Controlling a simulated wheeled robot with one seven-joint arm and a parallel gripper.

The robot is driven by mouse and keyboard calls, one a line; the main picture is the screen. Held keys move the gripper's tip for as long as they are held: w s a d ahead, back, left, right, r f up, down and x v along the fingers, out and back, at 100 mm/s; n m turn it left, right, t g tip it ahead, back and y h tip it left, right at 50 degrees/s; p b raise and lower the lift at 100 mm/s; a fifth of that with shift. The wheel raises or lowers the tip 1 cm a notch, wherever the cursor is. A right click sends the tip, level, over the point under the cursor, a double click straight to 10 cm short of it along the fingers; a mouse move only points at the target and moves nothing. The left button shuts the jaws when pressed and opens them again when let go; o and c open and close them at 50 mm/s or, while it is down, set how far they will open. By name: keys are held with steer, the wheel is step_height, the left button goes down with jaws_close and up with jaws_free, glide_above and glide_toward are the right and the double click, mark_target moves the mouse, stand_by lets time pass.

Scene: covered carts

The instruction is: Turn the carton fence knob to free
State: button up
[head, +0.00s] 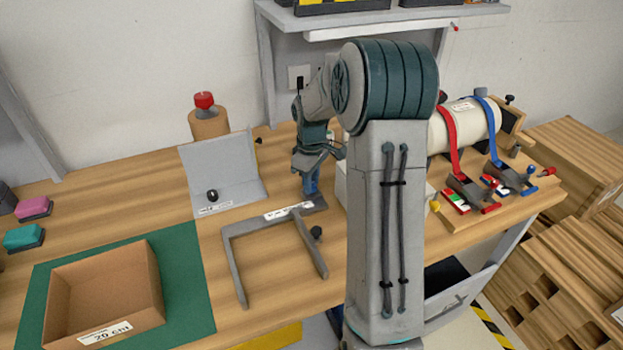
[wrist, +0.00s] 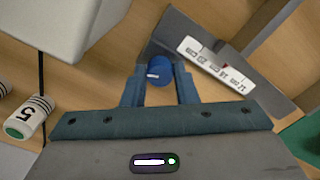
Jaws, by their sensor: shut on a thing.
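A blue knob (wrist: 160,74) with a short white mark on top sits between my fingers in the wrist view. It stands at the end of a dark grey plate (wrist: 252,93) with a white scale label (wrist: 212,66). My gripper (wrist: 159,80) is shut on this knob from above. In the head view my gripper (head: 317,168) is over the plate's right end, above the grey U-shaped fence (head: 232,262). Blue shows just below it, and the knob itself is mostly hidden there. The white mark looks roughly level across the wrist picture; any free or locked marking cannot be read.
An open carton (head: 107,290) marked "20 cnt" lies on a green mat (head: 190,285) at left. A grey bent sheet stand (head: 222,170) is behind the fence. A white roll with straps (head: 465,125) is at right.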

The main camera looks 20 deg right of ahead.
steer(key=n+p, duration=0.1)
steer(key=n, duration=0.4)
steer(key=shift+w+r+n, duration=0.1)
steer(key=shift+r+n, duration=0.05)
steer(key=shift+n, duration=0.15)
steer(key=n+p, duration=0.2)
steer(key=n, duration=0.3)
steer(key=shift+n, duration=0.3)
steer(key=shift+p, duration=0.3)
steer(key=o, duration=1)
step_height(320, 180, up, 14)
steer(key=shift+f+b, duration=0.15)
steer(key=shift+b, duration=0.35)
